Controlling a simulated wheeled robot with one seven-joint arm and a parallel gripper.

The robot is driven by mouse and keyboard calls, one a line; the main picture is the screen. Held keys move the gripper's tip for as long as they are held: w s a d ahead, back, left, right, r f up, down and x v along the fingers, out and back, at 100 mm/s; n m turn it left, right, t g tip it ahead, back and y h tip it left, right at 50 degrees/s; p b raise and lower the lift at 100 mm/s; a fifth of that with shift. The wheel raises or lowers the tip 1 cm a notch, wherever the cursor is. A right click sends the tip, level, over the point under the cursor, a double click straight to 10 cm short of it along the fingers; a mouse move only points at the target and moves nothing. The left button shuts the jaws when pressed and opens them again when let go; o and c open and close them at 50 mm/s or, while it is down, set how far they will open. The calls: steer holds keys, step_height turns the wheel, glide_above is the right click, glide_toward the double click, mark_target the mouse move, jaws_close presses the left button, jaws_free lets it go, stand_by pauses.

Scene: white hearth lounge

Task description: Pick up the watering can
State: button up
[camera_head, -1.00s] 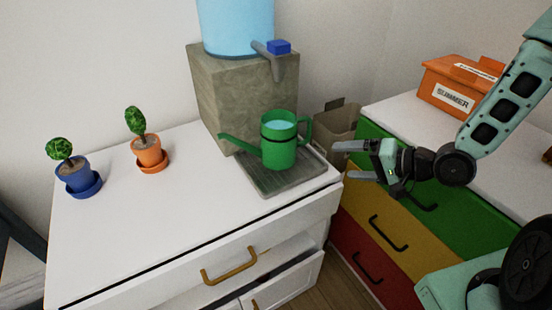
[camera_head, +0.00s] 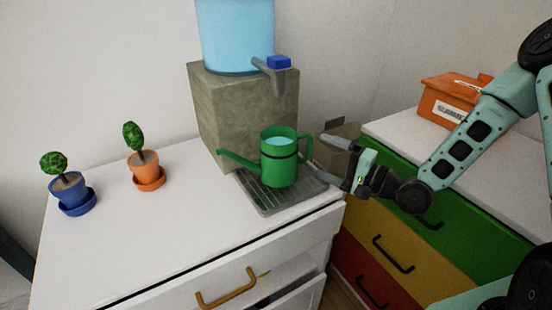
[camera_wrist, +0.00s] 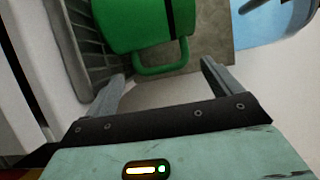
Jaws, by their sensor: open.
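The green watering can (camera_head: 278,163) stands upright on a grey drip tray (camera_head: 253,191) on the white cabinet, with bluish water showing at its top. Its spout points left and its handle points right, toward my gripper (camera_head: 330,160). My gripper is open and empty, just right of the handle. In the wrist view the can (camera_wrist: 135,22) is at the top, and its handle (camera_wrist: 165,62) lies ahead of and between the two spread fingers (camera_wrist: 165,82). The fingers do not appear to touch it.
A stone block (camera_head: 240,110) with a blue water tank (camera_head: 235,35) and a spout stands behind the can. Potted plants in blue (camera_head: 70,190) and orange (camera_head: 146,172) pots stand left. A coloured drawer unit (camera_head: 385,225) with an orange box (camera_head: 455,98) is at right.

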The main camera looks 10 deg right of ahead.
steer(key=shift+p+x, duration=0.35)
steer(key=shift+x, duration=2.75)
steer(key=shift+r, duration=0.1)
steer(key=c, duration=1.5)
